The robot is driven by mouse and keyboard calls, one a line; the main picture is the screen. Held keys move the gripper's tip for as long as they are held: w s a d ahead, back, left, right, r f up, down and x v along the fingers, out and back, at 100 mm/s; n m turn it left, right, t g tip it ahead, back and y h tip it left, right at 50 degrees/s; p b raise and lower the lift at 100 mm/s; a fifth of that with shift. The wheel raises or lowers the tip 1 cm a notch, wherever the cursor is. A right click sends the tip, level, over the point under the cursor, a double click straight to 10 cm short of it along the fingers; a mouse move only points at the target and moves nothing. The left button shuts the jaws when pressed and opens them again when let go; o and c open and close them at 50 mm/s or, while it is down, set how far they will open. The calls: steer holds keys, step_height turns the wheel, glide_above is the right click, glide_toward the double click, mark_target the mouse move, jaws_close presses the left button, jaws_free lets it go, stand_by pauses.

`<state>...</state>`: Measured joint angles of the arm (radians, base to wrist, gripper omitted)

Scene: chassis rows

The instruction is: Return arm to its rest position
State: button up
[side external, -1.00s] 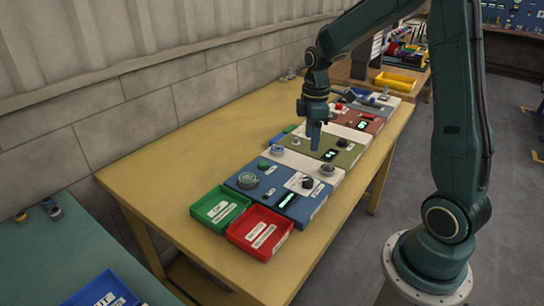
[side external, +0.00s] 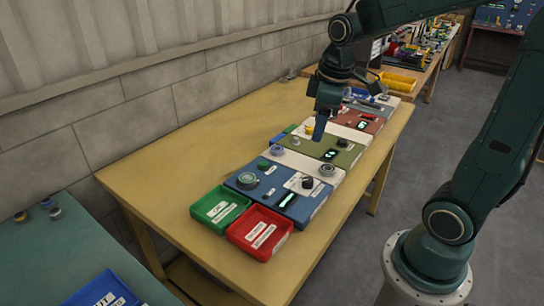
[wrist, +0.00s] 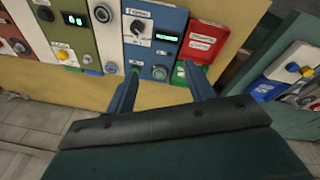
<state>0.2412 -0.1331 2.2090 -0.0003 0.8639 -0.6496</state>
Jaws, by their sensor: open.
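My gripper (side external: 320,125) hangs tilted above the row of chassis in the side view. It is empty and apart from everything below. In the wrist view its two blue fingers (wrist: 162,72) are spread, with nothing between them. Under it are an olive chassis (side external: 318,150) with a lit display and, nearer the camera, a blue chassis (side external: 262,193) with knobs. A red-brown chassis (side external: 358,121) sits farther back.
A green tray (side external: 220,190) and a red tray (side external: 236,238) stand at the near end of the row on the wooden table (side external: 165,170). The table's left part is bare. A teal bench (side external: 40,255) stands at lower left, and a yellow bin (side external: 396,81) is farther back.

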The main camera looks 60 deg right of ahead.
steer(key=s+a+r+m+t, duration=0.3)
steer(key=s+a, duration=0.4)
steer(key=s, duration=0.5)
steer(key=shift+a+r+m+y, duration=0.25)
steer(key=shift+r+m, duration=0.2)
steer(key=shift+m, duration=0.35)
